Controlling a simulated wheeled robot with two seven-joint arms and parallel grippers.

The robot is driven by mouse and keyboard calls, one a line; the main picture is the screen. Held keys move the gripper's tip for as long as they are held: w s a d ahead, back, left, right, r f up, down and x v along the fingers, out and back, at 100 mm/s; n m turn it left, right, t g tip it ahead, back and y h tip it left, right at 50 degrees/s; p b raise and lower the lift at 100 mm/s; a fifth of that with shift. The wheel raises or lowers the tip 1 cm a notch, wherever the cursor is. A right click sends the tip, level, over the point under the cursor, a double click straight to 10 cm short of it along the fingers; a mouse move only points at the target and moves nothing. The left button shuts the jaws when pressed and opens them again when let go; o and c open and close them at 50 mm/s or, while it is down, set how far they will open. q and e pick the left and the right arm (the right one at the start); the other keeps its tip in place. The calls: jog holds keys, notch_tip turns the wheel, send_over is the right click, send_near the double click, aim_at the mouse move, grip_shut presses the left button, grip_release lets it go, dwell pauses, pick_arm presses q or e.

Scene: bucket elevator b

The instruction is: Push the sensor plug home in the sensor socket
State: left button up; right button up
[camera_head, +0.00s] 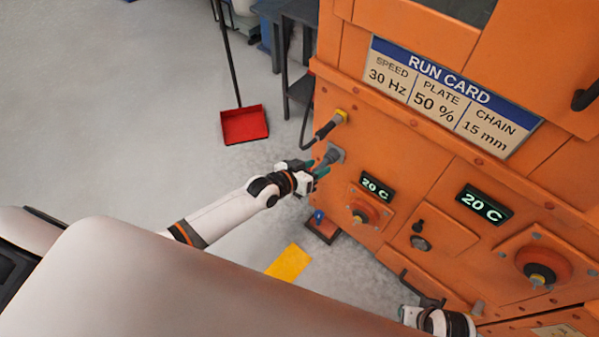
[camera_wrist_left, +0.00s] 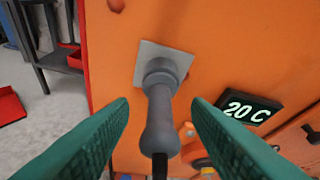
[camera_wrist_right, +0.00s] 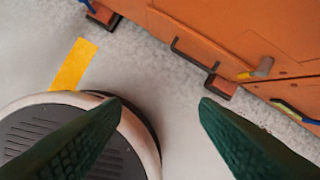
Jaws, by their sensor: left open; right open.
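The grey sensor plug (camera_wrist_left: 160,125) points at the sensor socket, a grey square plate (camera_wrist_left: 180,62) on the orange machine wall. Its front end meets a round collar at the plate; I cannot tell how deep it sits. A dark cable leaves its rear end. In the head view the plug (camera_head: 328,158) and socket plate (camera_head: 339,150) are small. My left gripper (camera_head: 317,172) is open, its green fingers on either side of the plug with visible gaps in the left wrist view (camera_wrist_left: 160,104). My right gripper (camera_wrist_right: 160,101) is open and empty, low in front of the machine.
A yellow-ended connector (camera_head: 340,117) with a black cable sits above the socket. A dark handle (camera_wrist_right: 192,55) projects near my right gripper. A red dustpan (camera_head: 245,125) stands on open floor at left.

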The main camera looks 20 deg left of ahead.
pick_arm(q)
jog(key=p+v, duration=0.2)
jog(key=v, duration=0.9)
jog(key=shift+p, duration=0.4)
pick_arm(e)
jog(key=s+f, duration=0.3)
jog(key=f, duration=0.7)
jog(key=shift+s+d+g, duration=0.15)
jog(key=shift+s+g, duration=0.15)
jog(key=shift+g, duration=0.1)
pick_arm(q)
jog(key=shift+f, duration=0.1)
pick_arm(e)
jog(key=shift+r, duration=0.1)
